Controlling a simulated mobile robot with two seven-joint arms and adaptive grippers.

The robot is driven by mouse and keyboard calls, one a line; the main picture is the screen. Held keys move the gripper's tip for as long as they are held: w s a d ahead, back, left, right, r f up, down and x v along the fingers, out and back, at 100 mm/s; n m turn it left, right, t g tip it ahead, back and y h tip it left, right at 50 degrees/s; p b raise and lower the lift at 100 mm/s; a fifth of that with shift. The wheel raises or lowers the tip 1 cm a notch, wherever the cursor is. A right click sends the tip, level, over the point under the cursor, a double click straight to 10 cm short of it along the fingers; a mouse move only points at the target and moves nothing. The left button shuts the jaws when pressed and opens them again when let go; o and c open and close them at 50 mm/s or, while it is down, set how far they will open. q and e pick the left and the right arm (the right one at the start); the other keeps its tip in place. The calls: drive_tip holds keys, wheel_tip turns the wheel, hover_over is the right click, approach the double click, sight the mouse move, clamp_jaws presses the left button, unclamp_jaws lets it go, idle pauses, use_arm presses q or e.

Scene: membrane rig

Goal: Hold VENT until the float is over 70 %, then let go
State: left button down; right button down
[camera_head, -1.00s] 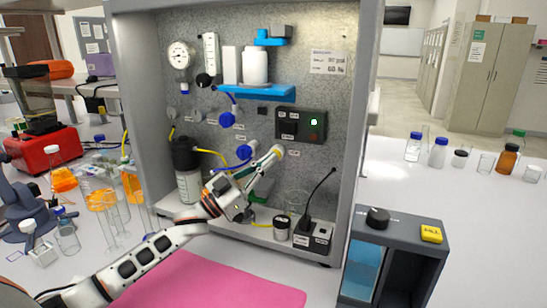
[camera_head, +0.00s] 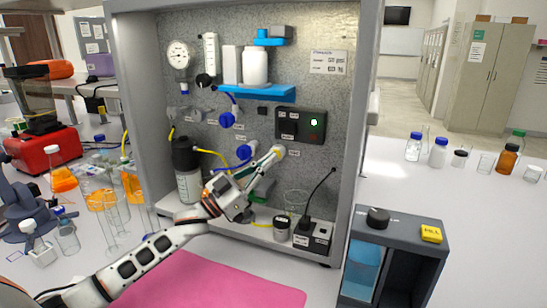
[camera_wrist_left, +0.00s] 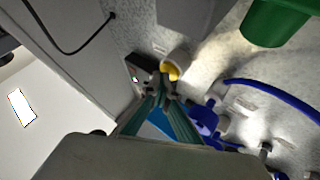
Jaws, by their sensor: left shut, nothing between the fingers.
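The VENT control appears to be the round cream-yellow button (camera_head: 280,151) on the rig's back panel, below the black switch box; its label is too small to read. It also shows in the left wrist view as a yellow cap in a pale collar (camera_wrist_left: 170,70). My left gripper (camera_head: 274,154) is shut and empty, its fingertips at the button and seeming to touch it. The left wrist view shows the closed fingertips (camera_wrist_left: 163,86) against the yellow cap; how far it is pressed cannot be told. The clear vertical tube (camera_head: 210,52) looks like the float gauge; its float level is unreadable.
The black switch box (camera_head: 301,125) has a lit green lamp. A blue shelf (camera_head: 262,93) with white bottles, blue valves (camera_head: 227,119) and a dark-capped filter (camera_head: 186,160) crowd the panel. A pink mat (camera_head: 205,284) lies in front. A grey tank unit (camera_head: 400,225) stands right.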

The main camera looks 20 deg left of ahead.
use_arm(q)
drive_tip(key=shift+s, duration=0.2)
drive_tip(key=shift+s+p, duration=0.6)
drive_tip(key=shift+s, duration=0.15)
drive_tip(key=s+p, duration=0.2)
drive_tip(key=s, duration=0.3)
drive_tip(key=shift+d+p, duration=0.2)
drive_tip(key=shift+p, duration=0.1)
drive_tip(key=shift+s+f, duration=0.1)
idle(0.4)
